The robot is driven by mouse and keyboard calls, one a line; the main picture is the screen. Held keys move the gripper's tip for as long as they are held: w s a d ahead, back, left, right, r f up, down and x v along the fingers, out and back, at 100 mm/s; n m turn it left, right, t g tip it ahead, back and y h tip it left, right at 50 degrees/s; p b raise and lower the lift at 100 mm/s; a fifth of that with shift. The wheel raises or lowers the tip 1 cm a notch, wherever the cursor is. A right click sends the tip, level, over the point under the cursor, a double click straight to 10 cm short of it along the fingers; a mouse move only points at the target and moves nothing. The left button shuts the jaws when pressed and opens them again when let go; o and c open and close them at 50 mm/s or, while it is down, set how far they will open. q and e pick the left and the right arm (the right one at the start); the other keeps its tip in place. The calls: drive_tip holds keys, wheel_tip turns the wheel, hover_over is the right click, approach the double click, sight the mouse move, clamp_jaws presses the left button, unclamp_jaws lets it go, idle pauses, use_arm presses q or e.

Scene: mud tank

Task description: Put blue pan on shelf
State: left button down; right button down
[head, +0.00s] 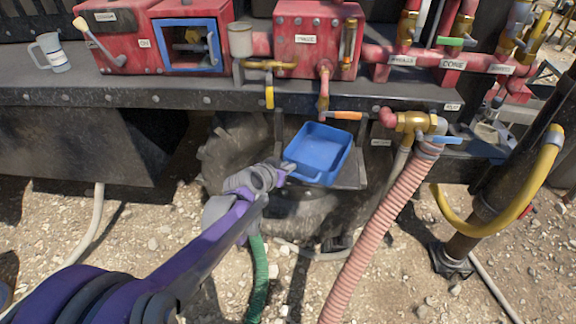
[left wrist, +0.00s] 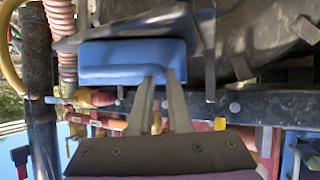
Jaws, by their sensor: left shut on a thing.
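The blue pan (head: 320,148) is a shallow rectangular tray, empty inside, in the middle of the head view below the tap. My left gripper (head: 287,169) is shut on the near left edge of the pan. The grey shelf (head: 352,172) shows under and to the right of the pan; most of it is hidden by the pan. In the left wrist view, which looks upside down, the pan (left wrist: 120,66) is between the fingers (left wrist: 160,84) and lies close against the dark shelf plate (left wrist: 125,27). I cannot tell whether they touch. My right gripper is not in view.
A tap with an orange handle (head: 343,115) hangs just above the pan's far edge. A pink ribbed hose (head: 380,235) runs down on the right. A large tyre (head: 225,160) is behind. The dark deck edge (head: 180,98) with a clear mug (head: 50,53) is above.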

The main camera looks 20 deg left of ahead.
use_arm(q)
drive_tip(key=c, duration=1.3)
unclamp_jaws()
drive_tip(key=shift+w+f, duration=0.2)
drive_tip(key=shift+f, duration=0.05)
drive_tip(key=shift+o, duration=1.3)
drive_tip(key=shift+w+d, duration=0.1)
drive_tip(key=shift+o, duration=1)
drive_tip(key=shift+r, duration=0.1)
